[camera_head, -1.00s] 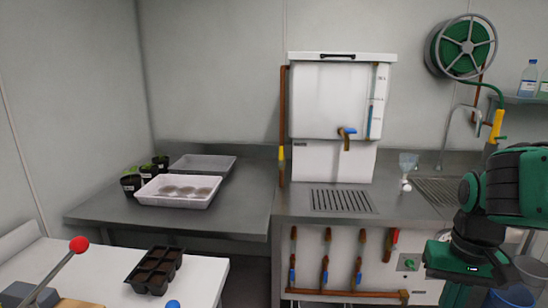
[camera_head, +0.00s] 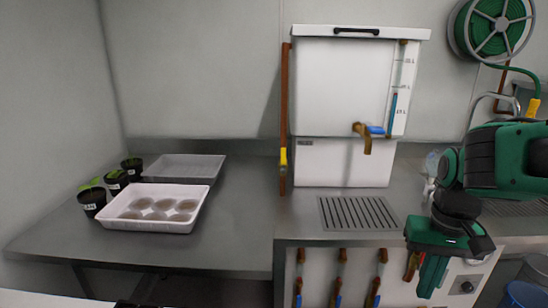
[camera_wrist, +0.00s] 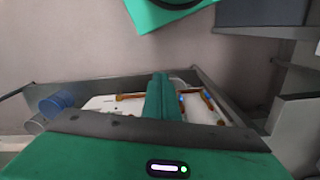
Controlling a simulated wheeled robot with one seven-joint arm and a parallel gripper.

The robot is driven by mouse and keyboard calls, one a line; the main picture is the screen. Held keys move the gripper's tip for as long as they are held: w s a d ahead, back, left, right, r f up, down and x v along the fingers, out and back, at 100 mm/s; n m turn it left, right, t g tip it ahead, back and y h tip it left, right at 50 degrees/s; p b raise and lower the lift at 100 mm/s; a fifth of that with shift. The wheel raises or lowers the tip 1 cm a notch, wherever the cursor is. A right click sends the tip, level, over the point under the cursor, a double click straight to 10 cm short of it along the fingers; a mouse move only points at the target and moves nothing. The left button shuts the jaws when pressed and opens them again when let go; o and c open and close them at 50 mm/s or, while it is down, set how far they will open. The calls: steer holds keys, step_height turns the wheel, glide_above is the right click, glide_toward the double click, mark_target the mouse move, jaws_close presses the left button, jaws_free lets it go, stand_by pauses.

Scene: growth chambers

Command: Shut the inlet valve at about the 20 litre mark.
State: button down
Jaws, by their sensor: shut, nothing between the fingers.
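A white tank (camera_head: 342,90) stands on the steel counter in the head view. Its sight gauge (camera_head: 401,85) has a blue column whose top is just below the middle mark; the mark's number is too small to read surely. A copper pipe (camera_head: 285,100) runs up the tank's left side. A valve with a yellow handle (camera_head: 283,158) sits on it, the handle upright along the pipe. A brass tap with a blue handle (camera_head: 376,130) is on the tank's front, the handle sideways. My gripper (camera_head: 432,278) is shut and empty, low at the right, well away from the yellow handle.
A drain grate (camera_head: 360,212) lies in front of the tank. Several pipes with blue-handled valves (camera_head: 338,285) run below the counter. A white tray (camera_head: 155,207), a grey tray (camera_head: 185,167) and black pots (camera_head: 92,200) stand at left. The counter between trays and pipe is clear.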

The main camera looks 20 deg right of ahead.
mark_target(283, 161)
steer(key=shift+w, duration=0.2)
steer(key=w+d+f+n+t+h, duration=0.1)
steer(key=w+d+n+t+h, duration=0.4)
steer(key=w, duration=0.9)
steer(key=w+r+n+t+h, duration=0.3)
steer(key=w+n, duration=0.1)
steer(key=w, duration=0.8)
steer(key=w+a+r+n+t+y, duration=0.25)
steer(key=w+a+n, duration=0.2)
steer(key=a, duration=0.35)
steer(key=w+a+r+n+t+y, duration=0.2)
steer(key=w+a+n+t+y, duration=0.15)
steer(key=a+n, duration=0.4)
steer(key=w+a+r+n+t+y, duration=0.2)
steer(key=w+a+n+t, duration=0.25)
steer(key=a, duration=0.55)
steer(key=w+d, duration=0.4)
steer(key=w, duration=0.5)
steer(key=shift+r+m, duration=0.15)
steer(key=shift+m, duration=0.2)
